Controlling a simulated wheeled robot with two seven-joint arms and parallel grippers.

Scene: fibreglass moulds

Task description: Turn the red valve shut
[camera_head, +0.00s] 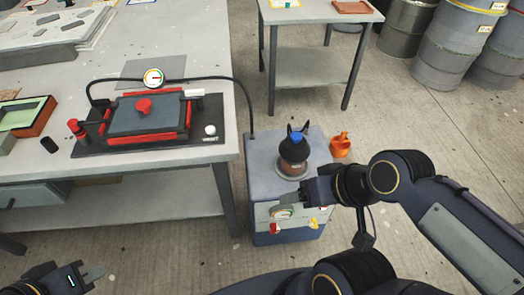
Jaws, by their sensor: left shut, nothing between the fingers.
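Several red parts could be the valve. A red knob (143,106) sits on top of a dark grey mould plate in a red frame on the table. A small red fitting (76,128) stands at the left of that mould, by the black hose. A small red handle (246,229) is on the front of the grey-blue cabinet (257,163). My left gripper (97,271) is at the bottom left, shut and empty, well away from all of these. My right gripper (302,197) is at the cabinet's front, seen side-on; its fingers are hard to make out.
A round pressure gauge (153,77) stands behind the mould. A black hose (240,88) runs from there down towards the cabinet. A pot with a blue top (295,143) stands on the cabinet, with an orange object (341,145) beyond. Metal drums (448,48) stand at the upper right.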

